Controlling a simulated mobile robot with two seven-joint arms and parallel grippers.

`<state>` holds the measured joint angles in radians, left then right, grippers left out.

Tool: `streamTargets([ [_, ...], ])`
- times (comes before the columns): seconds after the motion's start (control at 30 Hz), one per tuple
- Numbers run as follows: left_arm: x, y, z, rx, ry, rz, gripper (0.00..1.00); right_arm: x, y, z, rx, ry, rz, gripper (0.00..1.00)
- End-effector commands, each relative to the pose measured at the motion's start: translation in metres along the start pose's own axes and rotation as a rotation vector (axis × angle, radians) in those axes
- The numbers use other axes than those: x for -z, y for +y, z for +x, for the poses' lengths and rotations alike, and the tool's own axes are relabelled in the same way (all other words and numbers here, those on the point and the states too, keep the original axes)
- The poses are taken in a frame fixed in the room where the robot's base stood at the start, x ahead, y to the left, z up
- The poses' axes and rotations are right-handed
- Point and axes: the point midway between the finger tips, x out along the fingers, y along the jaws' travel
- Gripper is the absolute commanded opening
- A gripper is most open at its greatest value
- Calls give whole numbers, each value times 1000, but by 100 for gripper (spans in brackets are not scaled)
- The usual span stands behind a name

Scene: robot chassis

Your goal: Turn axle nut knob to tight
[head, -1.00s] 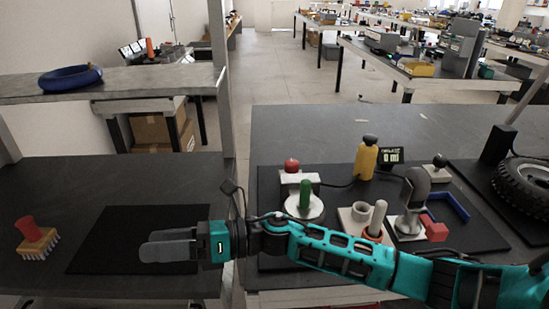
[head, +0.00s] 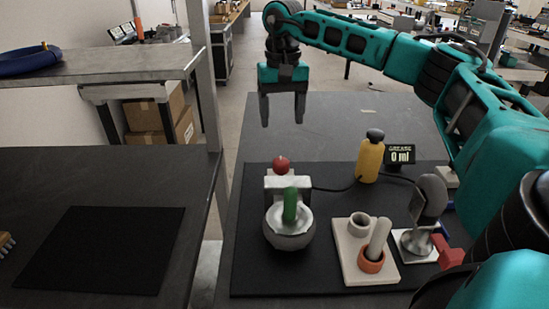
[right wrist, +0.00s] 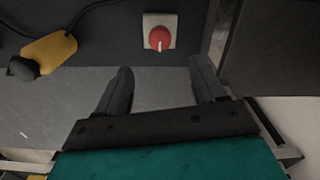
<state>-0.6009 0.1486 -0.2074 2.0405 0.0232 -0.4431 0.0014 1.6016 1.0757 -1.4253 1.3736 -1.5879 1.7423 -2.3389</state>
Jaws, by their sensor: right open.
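A red round knob (head: 281,163) sits on a white block (head: 288,183) near the left edge of the black mat. In the right wrist view the knob (right wrist: 159,38) shows from above on a white plate, with a pale pointer mark towards the bottom of the picture. I cannot read any tight marking. My right gripper (head: 282,124) is open and empty, fingers pointing down, above and behind the knob in the head view. In the right wrist view the knob lies just beyond the gap between the fingertips (right wrist: 161,66), apart from them. My left gripper is not in view.
A green handle (head: 290,205) stands in a metal bowl (head: 288,236) in front of the knob. A yellow grease bottle (head: 370,160) and a display reading 0 ml (head: 401,154) stand to the right. A beige holder (head: 352,250) is in front. The tabletop behind the mat is clear.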

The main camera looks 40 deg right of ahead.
Motion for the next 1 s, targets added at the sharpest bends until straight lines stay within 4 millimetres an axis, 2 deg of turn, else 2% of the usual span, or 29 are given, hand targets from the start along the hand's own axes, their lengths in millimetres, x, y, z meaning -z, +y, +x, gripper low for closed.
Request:
streamTargets([
  [0.17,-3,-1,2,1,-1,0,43,0,2,17,-8,-1,-2,69],
  [0.6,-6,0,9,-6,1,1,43,0,2,104,-5,-1,0,69],
  [0.8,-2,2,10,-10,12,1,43,0,2,124,-3,0,-1,69],
  [1.0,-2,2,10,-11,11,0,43,0,1,128,-2,1,-1,69],
])
